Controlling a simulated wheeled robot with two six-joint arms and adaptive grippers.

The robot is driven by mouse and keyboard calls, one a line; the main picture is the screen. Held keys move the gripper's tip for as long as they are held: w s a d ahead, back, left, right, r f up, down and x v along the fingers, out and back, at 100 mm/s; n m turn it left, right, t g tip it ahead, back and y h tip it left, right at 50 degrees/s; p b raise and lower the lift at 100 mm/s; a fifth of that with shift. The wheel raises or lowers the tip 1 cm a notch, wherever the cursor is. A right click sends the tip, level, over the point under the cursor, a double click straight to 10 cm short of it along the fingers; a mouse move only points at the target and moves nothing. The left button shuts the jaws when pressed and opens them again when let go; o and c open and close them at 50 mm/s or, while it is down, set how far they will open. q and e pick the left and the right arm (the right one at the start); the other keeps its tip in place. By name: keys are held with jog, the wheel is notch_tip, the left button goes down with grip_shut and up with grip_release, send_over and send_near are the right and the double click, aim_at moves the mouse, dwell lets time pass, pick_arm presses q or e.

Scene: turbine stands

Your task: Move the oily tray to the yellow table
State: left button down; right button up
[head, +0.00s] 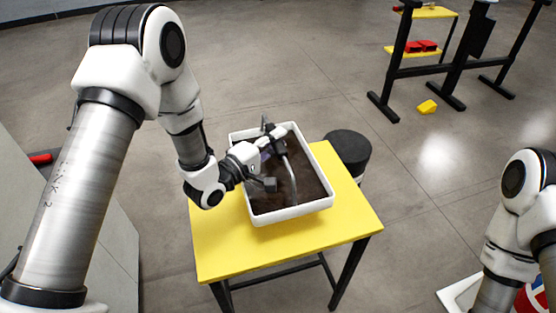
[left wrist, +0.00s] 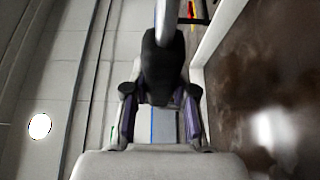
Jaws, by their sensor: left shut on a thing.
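The oily tray (head: 318,205) is a white, square-rimmed tray with a dark brown, wet-looking inside and a grey arched handle (head: 291,175) across it. It is over the yellow table (head: 225,245), and looks to be resting on its top, towards the back. My left gripper (head: 272,143) is over the tray and shut on the handle. In the left wrist view, my left gripper's fingers (left wrist: 160,110) close around the handle's black grip (left wrist: 162,60), with the brown tray inside (left wrist: 235,90) to the right. My right arm shows at the lower right, but its gripper is out of frame.
A black round stool or drum (head: 348,148) stands just behind the table's right side. A dark-framed stand (head: 455,65) with yellow shelves and red items is at the back right. A small yellow block (head: 427,107) lies on the floor. The table's front part is bare.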

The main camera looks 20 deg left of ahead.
aim_at(256, 187)
pick_arm(q)
jog(key=shift+s+f+b, duration=0.1)
jog(key=shift+f+b, duration=0.35)
jog(key=shift+f, duration=0.5)
notch_tip(256, 187, down, 7)
jog(key=b, duration=0.5)
jog(key=shift+f, duration=0.15)
pick_arm(e)
notch_tip(256, 187, down, 7)
jog(key=shift+f, duration=0.15)
pick_arm(q)
jog(key=shift+f+b, duration=0.3)
jog(key=shift+b, duration=0.15)
pick_arm(e)
jog(key=shift+f, duration=0.2)
pick_arm(q)
jog(key=c, duration=0.7)
grip_release()
jog(key=shift+p+v, duration=0.6)
jog(key=shift+v, duration=2.95)
pick_arm(e)
jog(key=shift+r, duration=0.55)
